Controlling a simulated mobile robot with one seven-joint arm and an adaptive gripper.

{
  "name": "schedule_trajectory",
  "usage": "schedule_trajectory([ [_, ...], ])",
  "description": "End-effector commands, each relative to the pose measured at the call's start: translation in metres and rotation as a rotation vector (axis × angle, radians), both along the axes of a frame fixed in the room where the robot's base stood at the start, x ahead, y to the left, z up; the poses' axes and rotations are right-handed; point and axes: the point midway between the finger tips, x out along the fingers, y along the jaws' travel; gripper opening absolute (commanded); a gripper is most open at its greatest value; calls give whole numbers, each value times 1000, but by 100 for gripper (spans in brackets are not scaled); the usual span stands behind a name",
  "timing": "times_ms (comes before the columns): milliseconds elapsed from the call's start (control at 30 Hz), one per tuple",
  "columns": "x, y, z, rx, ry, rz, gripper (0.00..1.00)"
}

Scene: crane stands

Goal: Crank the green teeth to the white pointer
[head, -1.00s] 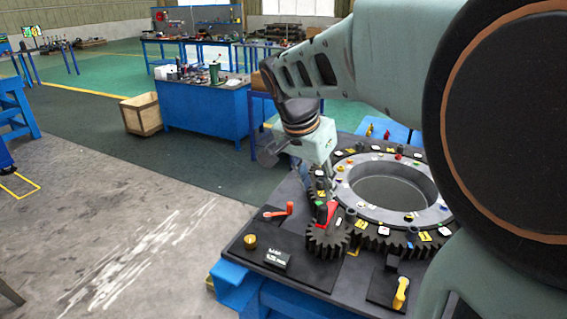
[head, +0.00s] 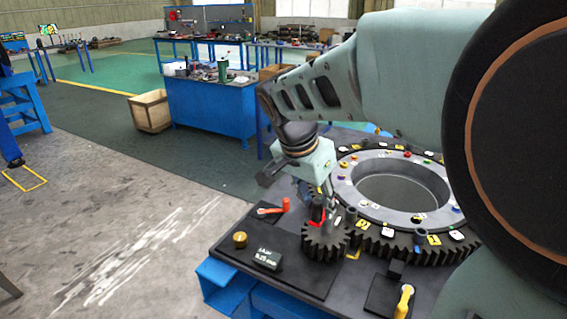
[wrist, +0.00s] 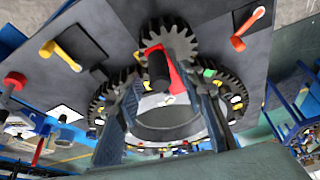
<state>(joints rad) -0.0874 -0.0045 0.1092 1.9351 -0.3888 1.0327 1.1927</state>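A large dark ring gear (head: 375,237) with colored tooth marks lies flat on the bench. A small pinion gear (head: 325,245) meshes with its near left side and also shows in the wrist view (wrist: 172,38). A red crank arm (head: 317,215) with a black handle (wrist: 159,68) sits on the pinion. My gripper (head: 328,200) is lowered at the crank. In the wrist view its fingers (wrist: 165,95) are apart, with the handle between them; contact is not clear. A green mark (wrist: 209,73) lies on the ring beside the right finger. I cannot make out the white pointer for certain.
A blue workbench (head: 210,108) and a wooden crate (head: 151,111) are behind.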

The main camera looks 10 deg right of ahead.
Motion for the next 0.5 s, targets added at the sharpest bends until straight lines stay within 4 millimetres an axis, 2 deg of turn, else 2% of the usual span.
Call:
schedule_trajectory([
  [133,-1,3,-9,0,0,0,36],
  [500,-2,4,-11,0,0,0,36],
])
